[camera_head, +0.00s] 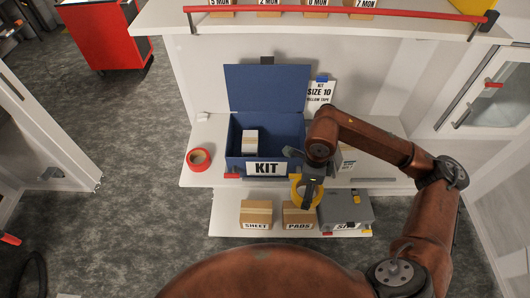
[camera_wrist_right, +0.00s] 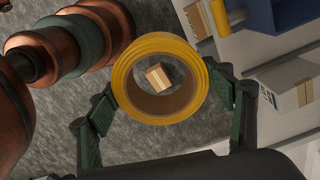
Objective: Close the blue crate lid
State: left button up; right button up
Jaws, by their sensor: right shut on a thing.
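The blue crate (camera_head: 237,165) marked KIT stands on the white shelf with its blue lid (camera_head: 267,88) raised upright at the back. A small white and brown box (camera_head: 250,142) is inside it. A corner of the crate shows at the top right of the right wrist view (camera_wrist_right: 292,12). My right gripper (camera_head: 311,188) is in front of the crate's right front corner. It is shut on a roll of yellow tape (camera_wrist_right: 160,78), held between both fingers; the tape also shows in the head view (camera_head: 296,190). My left gripper is not in view.
A red tape roll (camera_head: 199,160) lies left of the crate. Below are the SHEET box (camera_head: 256,213), PADS box (camera_head: 299,216) and a grey case (camera_head: 345,207). An upper shelf with a red rail (camera_head: 345,11) overhangs behind.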

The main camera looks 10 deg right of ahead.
aim_at(267, 145)
jog(key=i, duration=0.95)
